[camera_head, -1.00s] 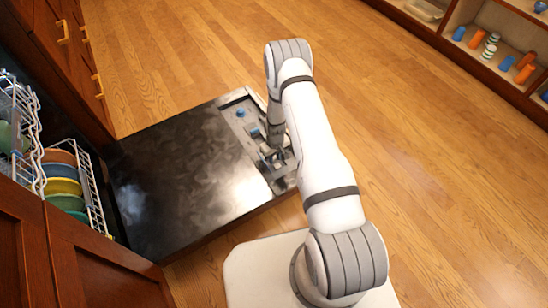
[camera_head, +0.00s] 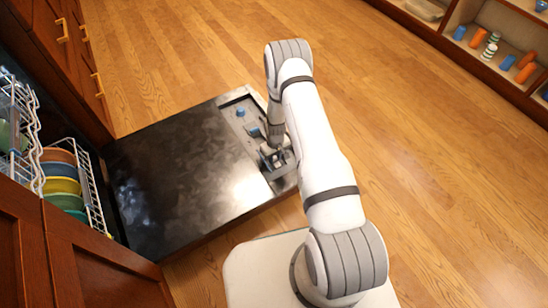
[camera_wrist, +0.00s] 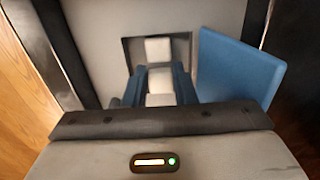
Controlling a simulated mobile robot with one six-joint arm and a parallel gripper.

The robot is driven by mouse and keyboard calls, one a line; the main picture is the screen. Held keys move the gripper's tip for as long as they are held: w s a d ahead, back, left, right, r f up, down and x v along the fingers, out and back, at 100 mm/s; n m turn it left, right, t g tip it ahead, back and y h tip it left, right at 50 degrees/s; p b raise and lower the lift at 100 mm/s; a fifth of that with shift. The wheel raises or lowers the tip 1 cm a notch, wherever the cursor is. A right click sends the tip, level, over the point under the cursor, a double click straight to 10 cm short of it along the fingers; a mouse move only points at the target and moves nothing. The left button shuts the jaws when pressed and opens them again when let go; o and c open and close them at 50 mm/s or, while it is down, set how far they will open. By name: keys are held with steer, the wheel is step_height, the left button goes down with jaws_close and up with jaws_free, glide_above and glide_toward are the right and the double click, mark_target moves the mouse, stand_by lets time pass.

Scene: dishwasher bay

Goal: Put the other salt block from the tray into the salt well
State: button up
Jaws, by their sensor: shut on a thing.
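My gripper (camera_wrist: 161,90) is shut on a white salt block (camera_wrist: 160,84) in the wrist view, with a blue finger on each side. The salt well (camera_wrist: 184,46) is a dark-rimmed square opening just ahead of the fingertips. Another white block (camera_wrist: 158,48) shows inside its outline. A blue lid (camera_wrist: 240,66) stands open to the right of the well. In the head view my gripper (camera_head: 276,158) is low over the right-hand strip of the open dishwasher door (camera_head: 170,175). The held block and the well cannot be made out there, and I cannot identify the tray.
A small blue part (camera_head: 240,112) sits on the door strip beyond my gripper. The dish rack (camera_head: 95,195) with several coloured dishes is at the left. Wooden drawers (camera_head: 75,60) rise behind it. Shelves (camera_head: 500,55) stand far right, with clear wooden floor between.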

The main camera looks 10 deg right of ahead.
steer(key=shift+f, duration=0.15)
steer(key=o, duration=1)
steer(key=shift+o, duration=0.2)
steer(key=shift+r+p, duration=1.9)
steer(key=shift+r, duration=1.6)
